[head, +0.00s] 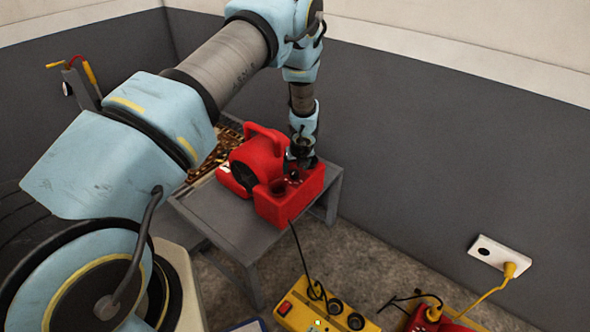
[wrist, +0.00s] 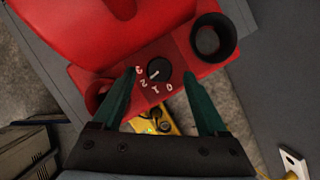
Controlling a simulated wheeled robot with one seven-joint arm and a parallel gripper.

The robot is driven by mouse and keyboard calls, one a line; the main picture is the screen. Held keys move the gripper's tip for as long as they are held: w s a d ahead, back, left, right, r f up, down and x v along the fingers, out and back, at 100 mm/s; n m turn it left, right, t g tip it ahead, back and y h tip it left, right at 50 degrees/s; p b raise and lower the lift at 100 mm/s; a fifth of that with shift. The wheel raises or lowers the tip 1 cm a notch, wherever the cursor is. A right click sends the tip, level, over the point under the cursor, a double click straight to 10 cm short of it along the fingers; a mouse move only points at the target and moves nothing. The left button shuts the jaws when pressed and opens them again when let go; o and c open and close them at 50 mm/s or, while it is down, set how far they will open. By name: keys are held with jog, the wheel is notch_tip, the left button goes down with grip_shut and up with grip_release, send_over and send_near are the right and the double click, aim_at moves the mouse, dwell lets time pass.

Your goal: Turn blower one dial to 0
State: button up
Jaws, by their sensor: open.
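The red blower (head: 262,155) sits on a grey metal table; it also fills the upper part of the wrist view (wrist: 90,30). Its round black dial (wrist: 160,68) is on the red panel, with white marks 3, 2, 1 and 0 along its lower-left side. The dial's white pointer line slants to the lower left, seemingly toward 2. My gripper (wrist: 159,76) is open, its green fingers on either side of the dial in the wrist view; contact cannot be told. In the head view my gripper (head: 301,160) is above the blower's panel, hiding the dial.
The grey table (head: 215,215) has free room left of the blower. A yellow switch box (head: 325,312) lies below, with a cord running up to the table. A white wall socket (head: 487,250) holds a yellow plug.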

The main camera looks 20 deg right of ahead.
aim_at(294, 174)
jog(key=shift+x, duration=1.2)
jog(key=shift+c, duration=0.2)
grip_shut()
